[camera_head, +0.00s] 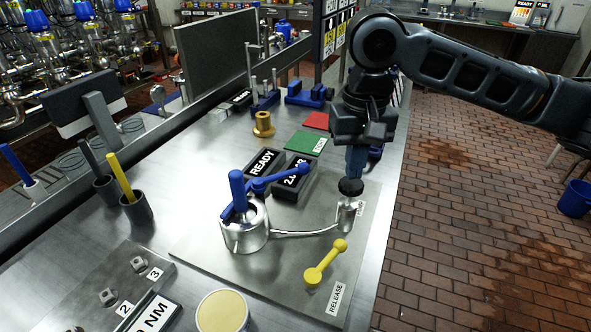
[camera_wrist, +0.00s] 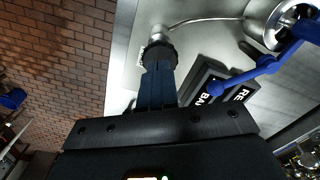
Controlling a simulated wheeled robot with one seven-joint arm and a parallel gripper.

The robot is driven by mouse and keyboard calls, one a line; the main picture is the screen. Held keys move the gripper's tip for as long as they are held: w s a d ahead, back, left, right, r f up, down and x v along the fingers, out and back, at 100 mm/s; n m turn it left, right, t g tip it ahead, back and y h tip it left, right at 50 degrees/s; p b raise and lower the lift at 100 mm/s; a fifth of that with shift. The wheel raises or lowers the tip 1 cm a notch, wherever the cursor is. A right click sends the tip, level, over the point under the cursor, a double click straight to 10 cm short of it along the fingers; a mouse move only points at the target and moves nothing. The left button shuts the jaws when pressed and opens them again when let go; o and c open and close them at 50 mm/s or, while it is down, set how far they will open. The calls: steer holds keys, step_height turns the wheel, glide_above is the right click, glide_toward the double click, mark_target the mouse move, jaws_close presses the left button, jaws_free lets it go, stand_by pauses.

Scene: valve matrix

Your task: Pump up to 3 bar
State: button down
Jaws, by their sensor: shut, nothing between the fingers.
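The pump (camera_head: 345,214) is a small metal cylinder with a black round knob (camera_head: 350,187) on top, joined by a thin pipe to a metal vessel (camera_head: 243,233) with blue handles. My gripper (camera_head: 356,172) is shut and empty, its blue fingers pointing down with the tips at the knob. In the wrist view the fingertips (camera_wrist: 157,68) meet the black knob (camera_wrist: 157,53); whether they press on it I cannot tell.
A yellow lever (camera_head: 325,263) labelled RELEASE lies flat on the plate in front of the pump. The blue lever (camera_head: 275,180) reaches over the displays. A yellow-topped cup (camera_head: 222,312) stands at the front edge. Red (camera_head: 316,121) and green (camera_head: 306,143) pads lie behind.

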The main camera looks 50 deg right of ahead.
mark_target(352, 183)
steer(key=shift+f, duration=0.15)
steer(key=shift+f+b, duration=1.25)
steer(key=shift+f, duration=0.7)
steer(key=shift+r, duration=0.1)
steer(key=shift+r+p, duration=2)
steer(key=shift+p, duration=0.15)
step_height(352, 183, up, 2)
steer(key=shift+r+p, duration=0.1)
steer(key=shift+p, duration=0.6)
steer(key=shift+r, duration=1.4)
